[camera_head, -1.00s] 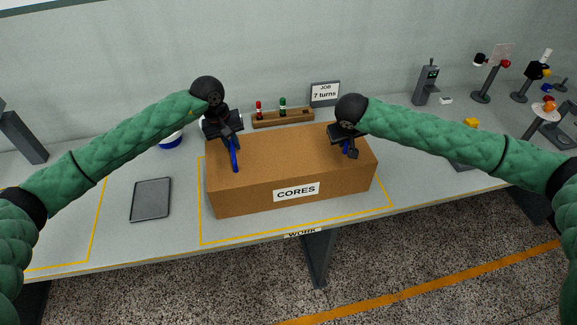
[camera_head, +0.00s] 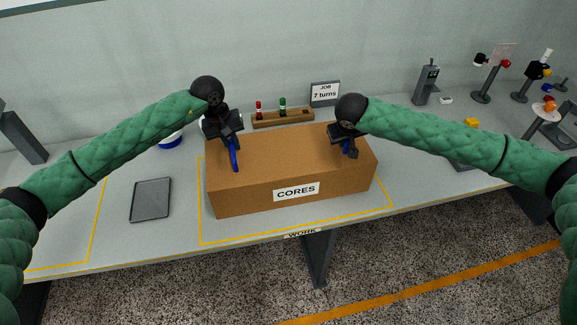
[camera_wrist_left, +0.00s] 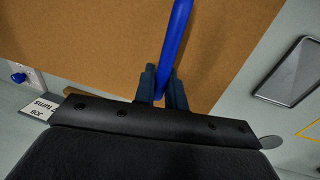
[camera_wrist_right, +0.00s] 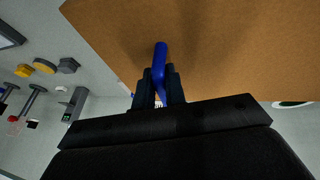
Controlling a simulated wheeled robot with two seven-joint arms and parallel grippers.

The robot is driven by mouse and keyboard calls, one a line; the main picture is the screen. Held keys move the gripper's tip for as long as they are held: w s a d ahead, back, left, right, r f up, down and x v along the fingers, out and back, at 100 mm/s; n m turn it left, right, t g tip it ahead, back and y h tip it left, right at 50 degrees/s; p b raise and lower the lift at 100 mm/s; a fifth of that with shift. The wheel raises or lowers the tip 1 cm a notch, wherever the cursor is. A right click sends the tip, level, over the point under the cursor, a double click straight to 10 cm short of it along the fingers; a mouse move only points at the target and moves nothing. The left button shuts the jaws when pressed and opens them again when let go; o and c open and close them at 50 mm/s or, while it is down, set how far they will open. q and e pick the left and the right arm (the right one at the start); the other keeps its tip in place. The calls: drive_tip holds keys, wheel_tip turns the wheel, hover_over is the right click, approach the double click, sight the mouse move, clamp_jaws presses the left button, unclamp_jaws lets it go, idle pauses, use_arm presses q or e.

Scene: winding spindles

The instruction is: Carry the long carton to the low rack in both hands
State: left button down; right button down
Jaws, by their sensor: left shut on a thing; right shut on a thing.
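The long carton (camera_head: 290,165) is a brown box labelled CORES, sitting in the yellow-outlined WORK area of the bench. It has a blue handle near each end of its top. My left gripper (camera_head: 233,142) is shut on the left blue handle (camera_wrist_left: 178,40), which stands between the fingers in the left wrist view. My right gripper (camera_head: 347,143) is shut on the right blue handle (camera_wrist_right: 160,62), seen between the fingers in the right wrist view. Whether the carton touches the bench is hard to tell. I cannot make out a low rack.
A grey tray (camera_head: 151,199) lies left of the carton. Behind it stand a wooden holder (camera_head: 283,119) with red and green pieces and a JOB sign (camera_head: 325,93). Several stands, one a grey post (camera_head: 427,84), are at the right. Open floor (camera_head: 420,270) lies in front.

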use_arm(q)
drive_tip(key=shift+r, duration=0.25)
use_arm(e)
drive_tip(key=shift+r, duration=0.25)
